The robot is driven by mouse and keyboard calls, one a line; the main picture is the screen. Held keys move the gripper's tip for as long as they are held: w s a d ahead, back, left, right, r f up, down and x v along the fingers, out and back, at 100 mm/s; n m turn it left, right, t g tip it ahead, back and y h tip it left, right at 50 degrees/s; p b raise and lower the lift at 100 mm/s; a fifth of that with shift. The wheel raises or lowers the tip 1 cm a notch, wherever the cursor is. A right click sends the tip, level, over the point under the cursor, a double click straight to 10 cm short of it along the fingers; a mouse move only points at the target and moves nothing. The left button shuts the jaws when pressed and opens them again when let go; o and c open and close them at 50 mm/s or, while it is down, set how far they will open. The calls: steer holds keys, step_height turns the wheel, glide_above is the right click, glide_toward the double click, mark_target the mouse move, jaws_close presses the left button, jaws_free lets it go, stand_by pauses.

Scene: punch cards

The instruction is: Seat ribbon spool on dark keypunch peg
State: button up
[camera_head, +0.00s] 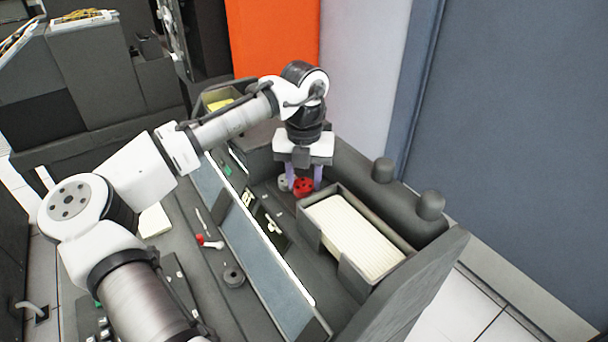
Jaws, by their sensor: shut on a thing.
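My gripper (304,182) points down over the far end of the dark keypunch (340,292). Its two pale purple fingers are shut on a small round red spool (303,188). The spool is low, close to the machine's surface; I cannot tell whether it touches anything beneath. A small grey round part (283,183) shows just left of it, partly behind a finger. Which part is the peg is not clear, and it may be hidden below the spool.
A card tray (309,224) full of cream cards stands right of my gripper. Two dark round knobs (382,170) rise from the ledge behind it. A dark disc (233,276) and a red-and-white item (209,242) lie on the left desk surface.

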mark_target(306, 189)
steer(key=shift+f, duration=0.2)
stand_by(0.3)
steer(key=shift+f, duration=0.5)
steer(key=shift+f+p, duration=0.45)
steer(key=shift+f, duration=0.4)
stand_by(1.4)
steer(key=o, duration=1)
steer(key=shift+c, duration=0.2)
steer(key=shift+o, duration=1.1)
steer(key=shift+d, duration=0.15)
steer(key=shift+c, duration=0.4)
